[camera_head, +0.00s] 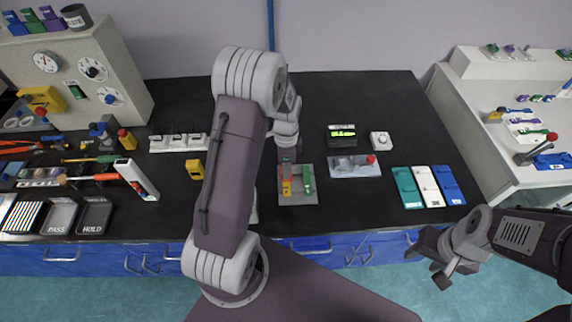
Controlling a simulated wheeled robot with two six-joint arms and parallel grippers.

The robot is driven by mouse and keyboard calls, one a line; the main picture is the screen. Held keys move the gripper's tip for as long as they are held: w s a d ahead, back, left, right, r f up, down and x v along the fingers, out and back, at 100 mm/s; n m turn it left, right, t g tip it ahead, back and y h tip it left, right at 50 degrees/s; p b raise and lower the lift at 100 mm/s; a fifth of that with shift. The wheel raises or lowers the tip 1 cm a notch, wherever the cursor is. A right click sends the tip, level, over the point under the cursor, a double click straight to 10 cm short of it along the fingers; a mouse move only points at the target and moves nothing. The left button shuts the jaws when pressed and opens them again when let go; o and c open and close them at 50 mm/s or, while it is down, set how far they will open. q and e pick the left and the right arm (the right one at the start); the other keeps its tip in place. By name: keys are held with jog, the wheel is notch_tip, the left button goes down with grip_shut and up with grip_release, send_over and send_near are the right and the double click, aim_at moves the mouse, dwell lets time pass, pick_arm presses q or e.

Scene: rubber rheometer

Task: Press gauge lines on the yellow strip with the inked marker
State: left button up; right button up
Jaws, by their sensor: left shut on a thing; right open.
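My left gripper (286,157) reaches down over a grey board (298,199). It is shut on a small orange-red thing (288,170), which looks like the marker; the arm and fingers hide much of it. The yellow strip (286,188) lies on the board directly below. I cannot tell whether the held marker touches the strip. A green piece (307,178) lies on the board just right of the strip. My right gripper (447,266) is open and empty, beyond the table's front edge at lower right.
Right of the board are a grey device with a red knob (353,167), a black box with a green display (342,134), and a white dial block (381,141). Tools and PASS and HOLD trays (95,216) crowd the left.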

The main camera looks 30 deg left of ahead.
pick_arm(q)
jog(key=shift+f+b, duration=0.35)
jog(key=shift+f, duration=0.1)
dwell(0.8)
jog(key=shift+f, duration=0.1)
dwell(1.0)
notch_tip(320, 180, up, 7)
jog(key=p, duration=0.7)
